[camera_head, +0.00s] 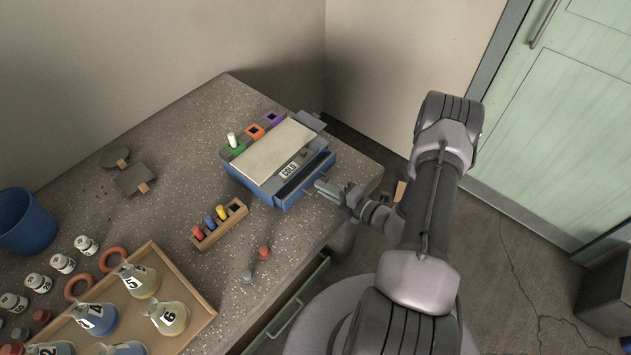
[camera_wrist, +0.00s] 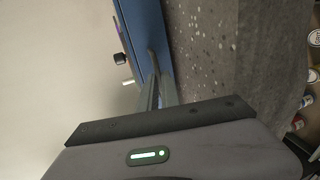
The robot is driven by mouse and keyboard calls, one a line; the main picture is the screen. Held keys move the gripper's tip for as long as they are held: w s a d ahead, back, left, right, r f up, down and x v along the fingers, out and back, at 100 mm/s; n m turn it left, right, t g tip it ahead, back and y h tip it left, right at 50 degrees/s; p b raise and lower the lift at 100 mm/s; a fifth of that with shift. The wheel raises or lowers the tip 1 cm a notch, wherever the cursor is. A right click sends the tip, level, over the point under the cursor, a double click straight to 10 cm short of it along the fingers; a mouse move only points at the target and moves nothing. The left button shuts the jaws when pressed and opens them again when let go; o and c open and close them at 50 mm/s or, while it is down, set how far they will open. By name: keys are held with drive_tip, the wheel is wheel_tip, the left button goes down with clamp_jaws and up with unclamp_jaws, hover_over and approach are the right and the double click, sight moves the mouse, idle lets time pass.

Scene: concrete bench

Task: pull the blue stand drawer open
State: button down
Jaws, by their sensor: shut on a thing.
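The blue stand (camera_head: 240,180) sits near the bench's right corner, with a cream top and a label reading COLD. Its blue drawer (camera_head: 290,201) faces my arm. A dark gap shows behind the drawer's front, so it looks a little way out. My gripper (camera_head: 323,187) is at the drawer's front, shut on its handle; the handle itself is mostly hidden by the fingers. In the wrist view my gripper's fingers (camera_wrist: 157,75) reach to the blue front (camera_wrist: 146,35).
Colored sockets (camera_head: 255,131) line the stand's back left edge. A wooden rack of colored vials (camera_head: 220,225) and two small pegs (camera_head: 256,264) lie in front. A wooden tray (camera_head: 203,316) with flasks is at lower left. A bench drawer (camera_head: 285,318) below is ajar.

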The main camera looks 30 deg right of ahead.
drive_tip(key=v, duration=0.2)
drive_tip(key=f+v, duration=0.1)
drive_tip(key=v, duration=0.2)
drive_tip(key=shift+s, duration=0.2)
drive_tip(key=c, duration=1.6)
unclamp_jaws()
drive_tip(key=shift+p, duration=0.3)
drive_tip(key=p+v, duration=0.4)
drive_tip(key=v, duration=1.3)
drive_tip(key=shift+s+d+r, duration=0.1)
drive_tip(key=shift+s, duration=0.1)
